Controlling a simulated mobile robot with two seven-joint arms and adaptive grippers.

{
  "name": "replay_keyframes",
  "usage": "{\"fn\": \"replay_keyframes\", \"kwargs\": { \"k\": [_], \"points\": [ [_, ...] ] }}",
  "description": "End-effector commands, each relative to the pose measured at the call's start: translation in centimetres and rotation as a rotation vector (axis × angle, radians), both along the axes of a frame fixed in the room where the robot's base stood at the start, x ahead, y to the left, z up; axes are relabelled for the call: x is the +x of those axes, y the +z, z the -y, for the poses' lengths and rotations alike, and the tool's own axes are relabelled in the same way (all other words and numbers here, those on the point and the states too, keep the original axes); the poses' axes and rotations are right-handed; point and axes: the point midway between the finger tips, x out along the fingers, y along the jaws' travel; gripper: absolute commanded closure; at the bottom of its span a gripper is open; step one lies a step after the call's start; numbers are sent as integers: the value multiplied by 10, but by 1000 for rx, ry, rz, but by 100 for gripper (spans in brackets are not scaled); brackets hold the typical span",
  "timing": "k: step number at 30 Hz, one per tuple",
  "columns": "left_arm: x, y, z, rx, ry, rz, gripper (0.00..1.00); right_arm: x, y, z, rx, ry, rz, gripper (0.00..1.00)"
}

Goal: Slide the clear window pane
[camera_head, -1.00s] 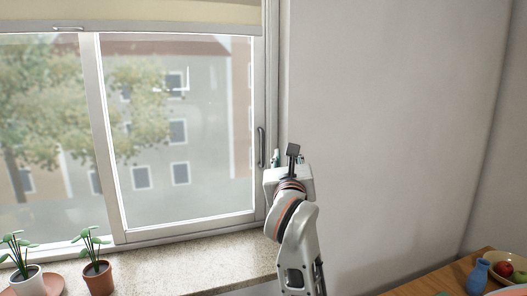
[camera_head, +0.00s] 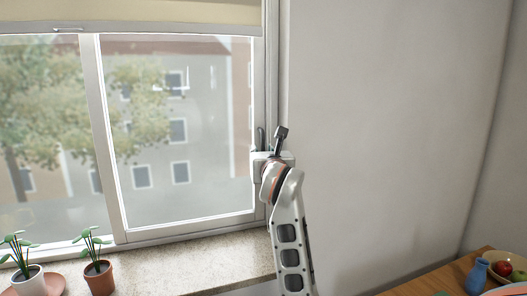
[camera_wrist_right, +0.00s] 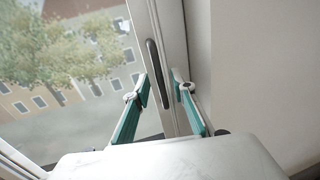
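The clear window pane (camera_head: 185,130) sits in a white sliding frame on the right side of the window. Its dark vertical handle (camera_head: 261,137) is on the frame's right edge, and its lower part is hidden behind my right gripper (camera_head: 268,158). In the right wrist view the handle (camera_wrist_right: 157,73) stands upright, slightly tilted, just beyond the gripper (camera_wrist_right: 162,88). The two teal fingers are apart, one toward each side of the handle, with nothing visibly held. Whether they touch the frame I cannot tell. My left gripper is not in view.
Two potted plants stand on the speckled sill at left, one in a white pot (camera_head: 30,281), one in a terracotta pot (camera_head: 99,278). A wooden table (camera_head: 445,281) with a blue vase (camera_head: 477,276) and fruit bowl (camera_head: 506,266) is at lower right. A bare wall is right of the window.

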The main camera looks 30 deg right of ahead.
Motion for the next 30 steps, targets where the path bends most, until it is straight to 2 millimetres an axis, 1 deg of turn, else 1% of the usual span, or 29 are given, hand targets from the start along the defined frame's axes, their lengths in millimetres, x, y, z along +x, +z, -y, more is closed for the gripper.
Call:
{"fn": "replay_keyframes", "kwargs": {
  "k": [6,7,8,9,10,16,20,23,30],
  "points": [
    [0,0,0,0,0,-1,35,0,0,1,0,-1,1,75],
    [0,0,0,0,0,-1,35,0,0,1,0,-1,1,80],
    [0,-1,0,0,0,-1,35,0,0,1,-1,-1,0,88],
    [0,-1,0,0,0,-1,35,0,0,1,-1,-1,0,98],
    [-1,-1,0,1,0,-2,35,0,0,1,-1,-1,0,100],
    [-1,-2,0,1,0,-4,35,0,0,0,-1,-1,0,100],
    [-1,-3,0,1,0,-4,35,1,0,-5,-1,0,0,100],
    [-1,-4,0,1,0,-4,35,4,-1,-14,-1,2,0,100],
    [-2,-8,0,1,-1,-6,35,11,-2,-45,-1,3,-3,100]
  ]
}}
